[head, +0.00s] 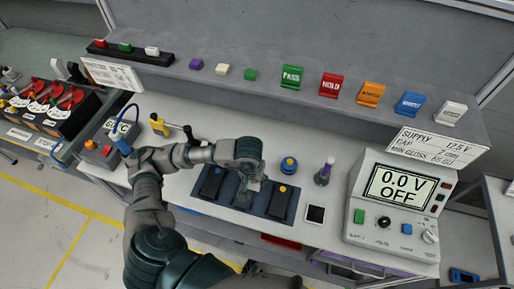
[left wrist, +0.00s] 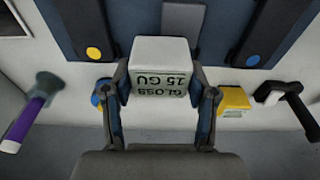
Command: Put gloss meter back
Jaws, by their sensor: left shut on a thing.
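The gloss meter (left wrist: 160,68) is a pale grey box with the upside-down text "GLOSS 15 GU", seen in the left wrist view. My left gripper (left wrist: 161,85) is shut on it, with one finger on each side. In the head view my left gripper (head: 250,190) is over the dark blue mat (head: 235,203), at its middle panel. The arm and gripper hide most of the meter there. I cannot tell whether the meter touches the panel below. My right gripper is not in view.
A blue-and-yellow knob (head: 289,165) and purple-handled tool (head: 323,172) stand behind. A power supply reading "0.0 V OFF" (head: 395,210) is at right. A grey box with a blue lead (head: 107,143) is at left.

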